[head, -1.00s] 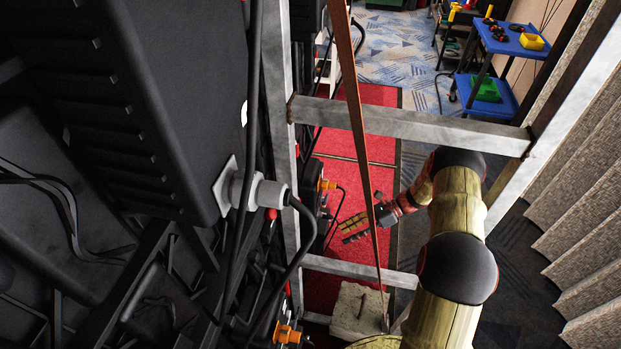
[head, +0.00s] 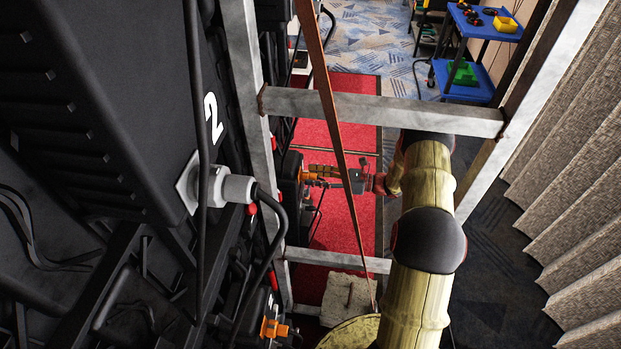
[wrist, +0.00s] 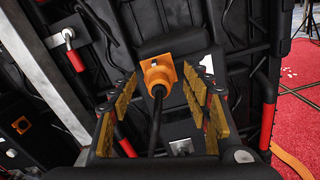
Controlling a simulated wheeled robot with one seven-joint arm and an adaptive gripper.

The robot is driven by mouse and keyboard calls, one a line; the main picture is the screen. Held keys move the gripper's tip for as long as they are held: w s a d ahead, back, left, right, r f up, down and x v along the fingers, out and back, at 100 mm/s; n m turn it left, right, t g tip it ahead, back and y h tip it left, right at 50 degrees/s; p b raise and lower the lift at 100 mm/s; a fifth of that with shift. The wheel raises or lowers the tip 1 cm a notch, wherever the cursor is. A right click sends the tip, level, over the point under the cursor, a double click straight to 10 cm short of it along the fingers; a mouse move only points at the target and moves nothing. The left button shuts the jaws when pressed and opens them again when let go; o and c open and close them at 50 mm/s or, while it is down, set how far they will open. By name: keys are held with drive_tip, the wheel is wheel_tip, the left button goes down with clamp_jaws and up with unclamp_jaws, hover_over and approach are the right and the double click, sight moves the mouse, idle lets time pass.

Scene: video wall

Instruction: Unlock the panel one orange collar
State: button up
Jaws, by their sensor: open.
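An orange collar (wrist: 157,75) with a square orange flange and a black cable sits on a black panel in the wrist view. My gripper (wrist: 163,92) is open, with its yellow-padded fingers on either side of the collar and its cable. I cannot tell whether the pads touch it. In the head view my gripper (head: 322,175) reaches left to an orange collar (head: 304,175) on the panel wall. A second orange collar (head: 272,328) is lower and nearer. A panel marked 2 (head: 213,118) with a grey connector (head: 222,187) is in the left foreground.
A metal frame with a crossbar (head: 385,108) and a slanting brown strap (head: 335,130) stand around my arm. Red-handled latches (wrist: 75,60) line the panel's back. A blue cart (head: 483,35) is far off.

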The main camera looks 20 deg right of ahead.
drive_tip(key=shift+w+a, duration=0.4)
drive_tip(key=shift+a, duration=0.2)
drive_tip(key=c, duration=0.3)
drive_tip(key=c, duration=0.8)
drive_tip(key=shift+c, duration=0.3)
drive_tip(key=shift+n, duration=0.4)
drive_tip(key=n, duration=0.3)
drive_tip(key=shift+n+b, duration=0.3)
drive_tip(key=shift+b, duration=0.1)
drive_tip(key=shift+s+n+b, duration=0.1)
drive_tip(key=shift+n+b, duration=0.4)
drive_tip(key=shift+n, duration=1.7)
